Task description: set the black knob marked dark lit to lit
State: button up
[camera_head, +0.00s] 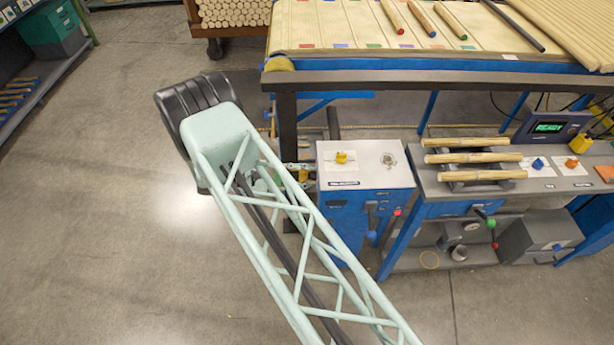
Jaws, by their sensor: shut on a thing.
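My mint lattice arm (265,200) reaches up from the bottom of the view and ends in a rounded mint joint with a black ribbed cover. My gripper (301,168) shows only in small part past the arm, at the left edge of the blue cabinet with the grey top (365,178). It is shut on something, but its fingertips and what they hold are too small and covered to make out. I cannot pick out the black knob or its dark and lit marks. I cannot tell its setting.
A yellow knob (341,158) sits on a white plate on the cabinet top. To the right, a grey bench (440,190) holds turned spindles on a black rack. A green-lit display (549,128) stands behind. A dark beam (430,78) runs above. Open floor lies left.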

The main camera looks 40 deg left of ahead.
jog(key=shift+f+b, duration=0.15)
jog(key=shift+b, duration=0.3)
jog(key=shift+s+f+m+t+b, duration=0.15)
jog(key=shift+m+t+b, duration=0.55)
jog(key=shift+m+b, duration=0.55)
jog(key=shift+d+m+t+b, duration=0.1)
jog(key=shift+m+t+b, duration=0.4)
jog(key=shift+m+b, duration=0.5)
jog(key=shift+y, duration=0.3)
jog(key=o, duration=0.9)
jog(key=shift+v, duration=6)
